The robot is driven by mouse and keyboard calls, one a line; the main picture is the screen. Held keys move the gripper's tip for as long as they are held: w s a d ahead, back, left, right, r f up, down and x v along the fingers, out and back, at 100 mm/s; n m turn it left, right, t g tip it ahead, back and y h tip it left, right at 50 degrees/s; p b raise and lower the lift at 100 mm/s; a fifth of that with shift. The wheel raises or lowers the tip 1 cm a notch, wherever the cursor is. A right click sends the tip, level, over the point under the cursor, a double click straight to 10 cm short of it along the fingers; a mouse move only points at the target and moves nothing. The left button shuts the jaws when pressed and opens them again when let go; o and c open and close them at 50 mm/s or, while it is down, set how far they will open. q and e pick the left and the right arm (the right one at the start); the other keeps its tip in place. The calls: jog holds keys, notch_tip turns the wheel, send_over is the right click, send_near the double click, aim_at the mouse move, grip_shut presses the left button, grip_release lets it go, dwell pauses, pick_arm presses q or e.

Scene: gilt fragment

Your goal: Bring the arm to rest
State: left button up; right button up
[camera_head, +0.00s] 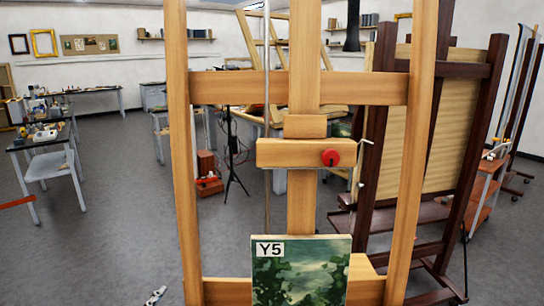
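A small pale grey, jointed piece with dark parts shows at the bottom edge, left of the easel; it looks like the tip of my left gripper (155,296). Most of it is cut off by the frame, so I cannot tell whether it is open or shut. It appears apart from the easel's left post. My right gripper and arm are not in view. A light wooden easel (240,89) stands upright close in front, with a red knob (331,157) on its crosspiece. A green painting labelled Y5 (300,275) rests low on it.
A dark wooden easel (486,130) with a pale panel stands close behind at right. A cart (484,195) stands beyond it. A red box (208,180) and black tripod (234,160) stand behind the front easel. Worktables (48,165) line the left. The floor (110,220) at left is open.

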pick_arm(q)
jog(key=s+d+f+n+g, duration=0.15)
jog(key=s+f+g, duration=0.35)
jog(key=s, duration=0.5)
jog(key=s+f+n+g, duration=0.25)
jog(key=s+f, duration=0.35)
jog(key=s, duration=0.3)
jog(key=s+f+n+g, duration=0.2)
jog(key=s+f+g, duration=0.3)
jog(key=s, duration=0.5)
notch_tip(320, 180, down, 30)
jog(key=s+b, duration=0.2)
jog(key=b, duration=0.1)
jog(key=s+a+f+g+b, duration=0.1)
jog(key=s+a+f, duration=0.2)
jog(key=s+f, duration=1.4)
jog(key=shift+f+m, duration=0.3)
jog(key=shift+f, duration=0.05)
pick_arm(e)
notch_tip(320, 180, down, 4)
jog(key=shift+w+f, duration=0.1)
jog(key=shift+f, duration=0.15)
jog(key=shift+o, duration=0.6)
